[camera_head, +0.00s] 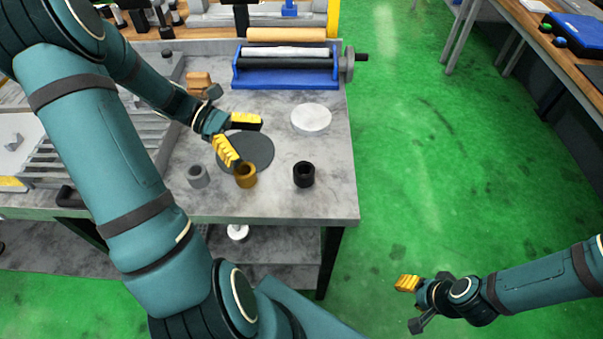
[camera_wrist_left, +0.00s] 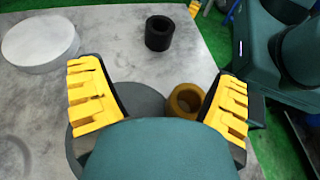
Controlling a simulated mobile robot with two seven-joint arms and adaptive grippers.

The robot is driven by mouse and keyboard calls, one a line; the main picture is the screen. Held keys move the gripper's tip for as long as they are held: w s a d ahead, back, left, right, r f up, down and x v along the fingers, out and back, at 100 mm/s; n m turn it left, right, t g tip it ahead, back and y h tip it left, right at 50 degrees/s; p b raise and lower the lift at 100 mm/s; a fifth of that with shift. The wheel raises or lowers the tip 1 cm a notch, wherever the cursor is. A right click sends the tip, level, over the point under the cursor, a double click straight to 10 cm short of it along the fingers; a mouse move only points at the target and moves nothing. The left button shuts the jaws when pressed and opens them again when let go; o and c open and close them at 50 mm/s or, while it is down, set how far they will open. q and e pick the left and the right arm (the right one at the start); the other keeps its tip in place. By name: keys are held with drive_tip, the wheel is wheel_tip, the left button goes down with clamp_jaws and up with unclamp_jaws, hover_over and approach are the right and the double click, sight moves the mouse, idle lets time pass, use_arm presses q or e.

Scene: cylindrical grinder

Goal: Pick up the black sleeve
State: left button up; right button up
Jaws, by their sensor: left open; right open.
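The black sleeve (camera_head: 304,174) stands upright on the grey table near its front right corner. It also shows in the left wrist view (camera_wrist_left: 159,33), ahead of the fingers and apart from them. My left gripper (camera_head: 236,137) is open and empty above the dark grey disc, to the left of the black sleeve; its yellow fingers also show in the left wrist view (camera_wrist_left: 155,95). My right gripper (camera_head: 408,304) is over the green floor, well away from the table.
A brass sleeve (camera_head: 246,175) and a grey sleeve (camera_head: 198,176) stand left of the black one. The dark grey disc (camera_head: 258,151) and a white disc (camera_head: 311,119) lie behind them. A blue roller device (camera_head: 285,80) stands at the back of the table (camera_head: 335,195).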

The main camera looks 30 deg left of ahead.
use_arm(q)
drive_tip(key=b, duration=0.2)
approach(311, 174)
drive_tip(key=d+f, duration=0.1)
drive_tip(key=w+d+f, duration=0.1)
drive_tip(key=f, duration=0.1)
drive_tip(key=shift+w, duration=0.1)
drive_tip(key=shift+r+b+x, duration=0.15)
drive_tip(key=shift+b+x, duration=0.15)
drive_tip(key=shift+x, duration=1.05)
drive_tip(key=shift+r+b+x, duration=0.2)
drive_tip(key=shift+b+x, duration=0.1)
drive_tip(key=shift+x, duration=1)
drive_tip(key=shift+d, duration=0.15)
drive_tip(key=c, duration=1.4)
